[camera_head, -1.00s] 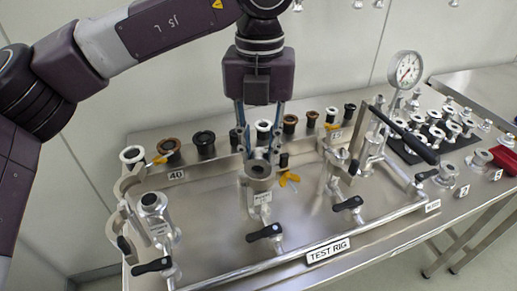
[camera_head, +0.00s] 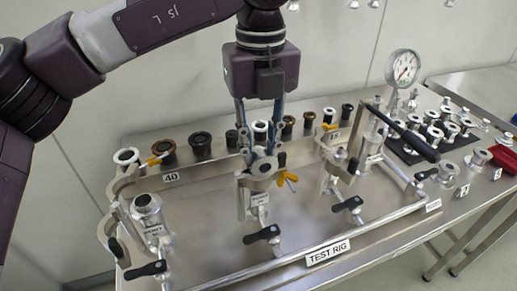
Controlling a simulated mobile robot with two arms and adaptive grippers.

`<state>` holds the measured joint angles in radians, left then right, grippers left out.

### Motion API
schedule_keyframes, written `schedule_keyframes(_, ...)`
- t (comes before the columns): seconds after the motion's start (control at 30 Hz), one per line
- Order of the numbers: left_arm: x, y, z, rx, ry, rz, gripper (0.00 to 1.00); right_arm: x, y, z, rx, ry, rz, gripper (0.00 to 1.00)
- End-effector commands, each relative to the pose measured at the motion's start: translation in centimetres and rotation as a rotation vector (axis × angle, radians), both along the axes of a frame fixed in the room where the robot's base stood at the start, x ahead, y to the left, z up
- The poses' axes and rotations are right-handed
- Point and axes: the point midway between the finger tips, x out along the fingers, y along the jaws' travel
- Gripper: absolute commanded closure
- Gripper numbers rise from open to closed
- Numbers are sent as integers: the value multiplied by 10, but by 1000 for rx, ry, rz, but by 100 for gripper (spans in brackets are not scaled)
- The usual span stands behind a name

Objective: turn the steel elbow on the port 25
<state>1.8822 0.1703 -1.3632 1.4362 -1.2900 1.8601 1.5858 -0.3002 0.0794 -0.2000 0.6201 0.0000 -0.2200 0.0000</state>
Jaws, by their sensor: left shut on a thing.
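My left gripper (camera_head: 259,149) reaches down from above over the middle port (camera_head: 257,208) of the test rig. Its two fingers are shut on the steel elbow (camera_head: 264,167), a small grey metal piece at the top of that port. The fingers partly hide the elbow. A yellow wing-nut clamp (camera_head: 288,179) sits just right of the elbow, by the port's top. The small label on the port is too small to read. My right gripper is not in view.
Another port (camera_head: 147,204) stands at the left and a third (camera_head: 337,162) at the right, with black-handled valves in front. Behind are several rings and seals (camera_head: 201,141). A pressure gauge (camera_head: 403,67) and a long black lever (camera_head: 404,133) stand at the right.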

Motion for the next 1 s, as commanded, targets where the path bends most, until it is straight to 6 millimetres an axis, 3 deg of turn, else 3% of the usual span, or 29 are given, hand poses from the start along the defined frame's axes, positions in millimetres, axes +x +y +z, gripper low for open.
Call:
schedule_keyframes(0.03,0,-1,-1,0,-2,30,95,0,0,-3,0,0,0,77)
schedule_keyframes(0.07,1,-1,-1,0,-1,39,76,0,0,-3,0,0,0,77)
schedule_keyframes(0.2,0,0,0,0,0,34,61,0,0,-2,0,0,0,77)
schedule_keyframes(0.57,0,0,5,0,0,32,61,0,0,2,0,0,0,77)
schedule_keyframes(1.0,0,-1,57,-1,0,31,61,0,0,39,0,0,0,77)
